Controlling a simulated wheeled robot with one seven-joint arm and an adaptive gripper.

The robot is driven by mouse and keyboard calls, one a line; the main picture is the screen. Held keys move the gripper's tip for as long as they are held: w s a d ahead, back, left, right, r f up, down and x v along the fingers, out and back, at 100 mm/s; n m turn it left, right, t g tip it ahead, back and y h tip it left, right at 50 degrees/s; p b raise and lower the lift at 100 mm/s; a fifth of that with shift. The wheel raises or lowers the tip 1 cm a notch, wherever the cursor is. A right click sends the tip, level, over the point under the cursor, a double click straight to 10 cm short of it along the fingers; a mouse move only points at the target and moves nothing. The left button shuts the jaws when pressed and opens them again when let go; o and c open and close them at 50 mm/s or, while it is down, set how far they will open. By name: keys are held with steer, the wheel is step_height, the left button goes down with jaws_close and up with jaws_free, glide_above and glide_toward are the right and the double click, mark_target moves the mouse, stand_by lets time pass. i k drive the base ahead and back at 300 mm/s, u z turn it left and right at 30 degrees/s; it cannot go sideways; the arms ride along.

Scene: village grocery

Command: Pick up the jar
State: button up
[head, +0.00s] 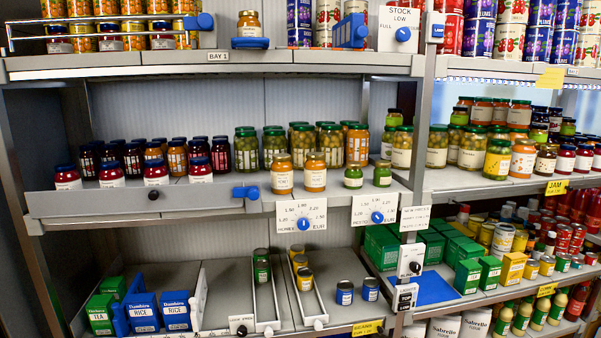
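Many jars are in view, and I cannot tell which one the task means. A single honey-coloured jar (249,26) stands upright on a small blue-edged stand at the top shelf's front. On the middle shelf, two orange jars with gold lids, the left one (282,174) and the right one (314,172), stand at the front edge. Two small green jars, the left one (353,176) and the right one (382,173), stand to their right. Red jars with blue lids, one of them at far left (67,177), stand behind a grey front panel. My gripper is not in view.
A grey front panel (110,202) with a blue knob (247,192) edges the middle shelf's left part. Dial plates (301,215) hang below that shelf's edge. A grey upright (421,100) divides the bays.

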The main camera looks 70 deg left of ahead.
mark_target(382, 175)
steer(key=u, duration=1.8)
